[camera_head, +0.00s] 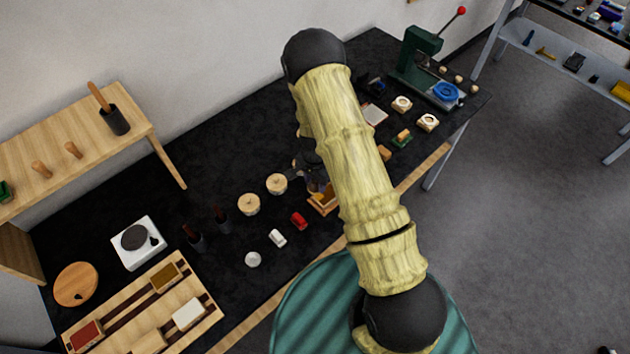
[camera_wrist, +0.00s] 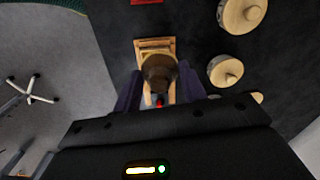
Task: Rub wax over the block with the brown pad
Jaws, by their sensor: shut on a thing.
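My gripper (camera_wrist: 161,88) is shut on a rounded brown pad (camera_wrist: 161,66) in the wrist view. The pad is between the two dark purple fingers. It overlaps a pale wooden block or frame (camera_wrist: 154,44) on the dark table; I cannot tell whether they touch. In the head view a small tan wooden piece (camera_head: 322,206) shows beside my arm near the table's front edge. My gripper (camera_head: 312,180) is dark there and partly hidden by my arm. Any wax on the block cannot be made out.
Two round wooden-lidded pots (camera_head: 248,204) stand left of my gripper. A red piece (camera_head: 299,220) and a white piece (camera_head: 278,238) lie near the front edge. A wooden rack (camera_head: 215,315) with coloured pads is at lower left. A green press (camera_head: 418,52) stands at the far end.

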